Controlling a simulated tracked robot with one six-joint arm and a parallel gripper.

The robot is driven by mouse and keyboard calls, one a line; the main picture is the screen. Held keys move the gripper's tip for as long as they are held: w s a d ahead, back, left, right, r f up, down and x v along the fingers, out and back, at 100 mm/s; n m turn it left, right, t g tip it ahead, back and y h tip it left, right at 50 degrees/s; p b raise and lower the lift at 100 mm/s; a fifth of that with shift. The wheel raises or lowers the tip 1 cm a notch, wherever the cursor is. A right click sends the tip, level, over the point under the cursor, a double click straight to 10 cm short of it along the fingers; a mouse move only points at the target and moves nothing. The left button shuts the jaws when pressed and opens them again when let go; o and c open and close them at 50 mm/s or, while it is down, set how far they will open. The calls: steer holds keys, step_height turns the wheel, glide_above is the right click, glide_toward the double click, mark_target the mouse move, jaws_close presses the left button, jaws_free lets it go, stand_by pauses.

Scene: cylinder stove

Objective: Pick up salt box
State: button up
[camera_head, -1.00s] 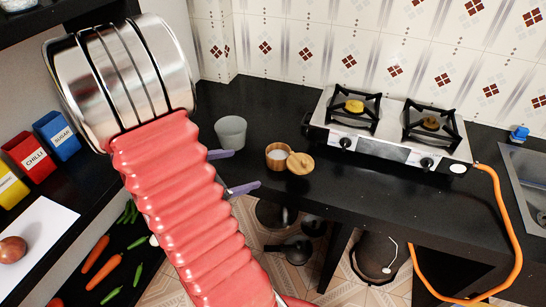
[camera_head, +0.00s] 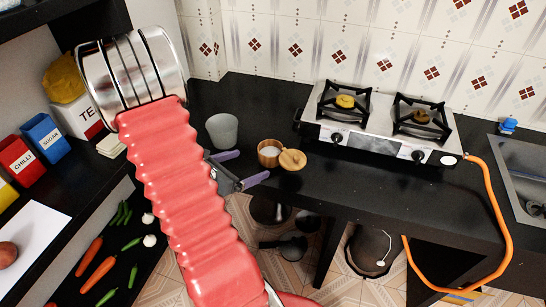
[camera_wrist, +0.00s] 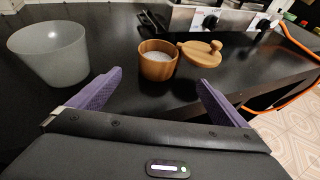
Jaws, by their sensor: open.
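The salt box (camera_head: 268,153) is a small round wooden pot with white salt inside, standing on the black counter. Its wooden lid (camera_head: 292,160) is swung out to the right side. In the wrist view the salt box (camera_wrist: 157,65) stands ahead, between the lines of my two purple fingers, and the lid (camera_wrist: 201,55) is to its right. My gripper (camera_head: 241,168) is open and empty, to the left of and nearer than the salt box, apart from it. The wrist view shows both fingers of my gripper (camera_wrist: 155,92) spread wide.
A grey cup (camera_head: 222,131) stands left of the salt box, close to my left finger in the wrist view. A two-burner stove (camera_head: 380,128) stands behind right, with an orange hose (camera_head: 508,225). The counter's front edge runs below. A shelf with sugar (camera_head: 45,138) and chilli boxes is left.

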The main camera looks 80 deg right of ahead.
mark_target(264, 158)
steer(key=shift+x, duration=3.15)
steer(key=shift+x, duration=2.6)
steer(key=shift+c, duration=0.4)
steer(key=c, duration=1.6)
steer(key=shift+o, duration=0.2)
steer(key=shift+r, duration=0.1)
steer(key=shift+r, duration=0.1)
step_height(264, 158, up, 10)
